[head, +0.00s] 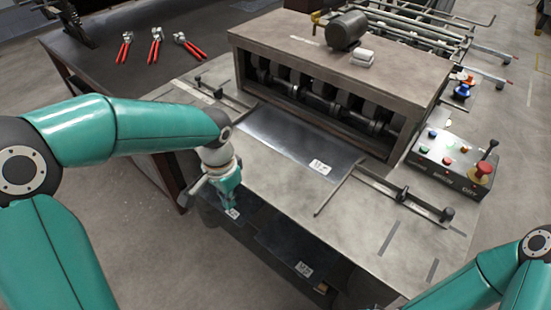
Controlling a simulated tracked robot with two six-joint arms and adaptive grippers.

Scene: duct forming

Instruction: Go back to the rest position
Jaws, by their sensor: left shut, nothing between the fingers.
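My left gripper (228,198) points down at the front left edge of the forming machine's table (270,185). It is shut and empty, with its tips close to a white label (232,213) on a dark sheet at the lower level; I cannot tell whether they touch. My left arm reaches in from the left. Only links of my right arm show at the lower right; the right gripper is out of view.
A dark metal sheet (290,143) with a white label lies partly in the machine's roller opening. Another labelled dark sheet (290,250) lies below the table front. A control box (450,160) stands at right. Red-handled tools (155,45) lie on the dark bench (110,70).

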